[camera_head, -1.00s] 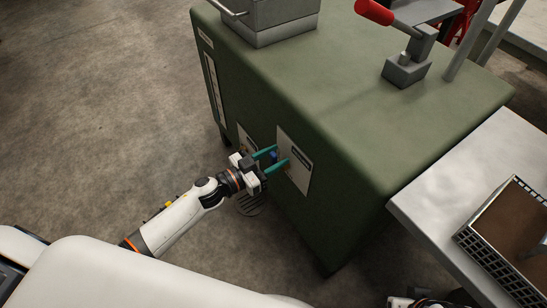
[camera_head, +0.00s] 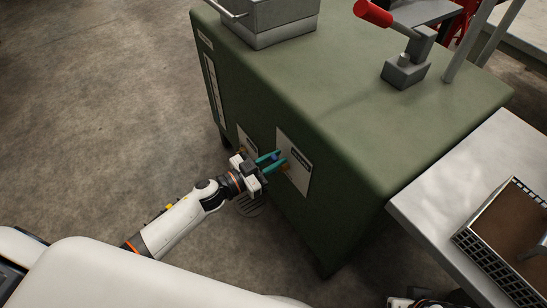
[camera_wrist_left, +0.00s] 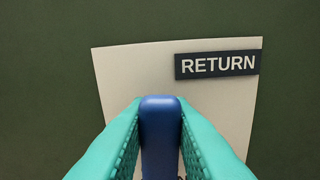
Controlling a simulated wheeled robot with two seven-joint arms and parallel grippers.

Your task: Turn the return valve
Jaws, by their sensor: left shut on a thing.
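The return valve's blue handle (camera_wrist_left: 160,135) stands out from a pale plate (camera_wrist_left: 118,72) with a dark RETURN label (camera_wrist_left: 217,64) in the left wrist view. My left gripper (camera_head: 274,162) has its teal fingers closed on both sides of the blue handle, at the front face of the green cabinet. In the head view the handle shows only as a small blue spot between the fingers. The valve body behind it is mostly hidden. My right gripper cannot be made out; only a bit of my arm shows at the bottom right edge.
The green cabinet (camera_head: 350,185) carries a red-handled lever (camera_head: 373,12) and a grey box (camera_head: 270,22) on top. A second pale plate (camera_head: 246,140) is just left of my gripper. A light table (camera_head: 440,185) with a wire basket (camera_head: 490,245) stands at the right.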

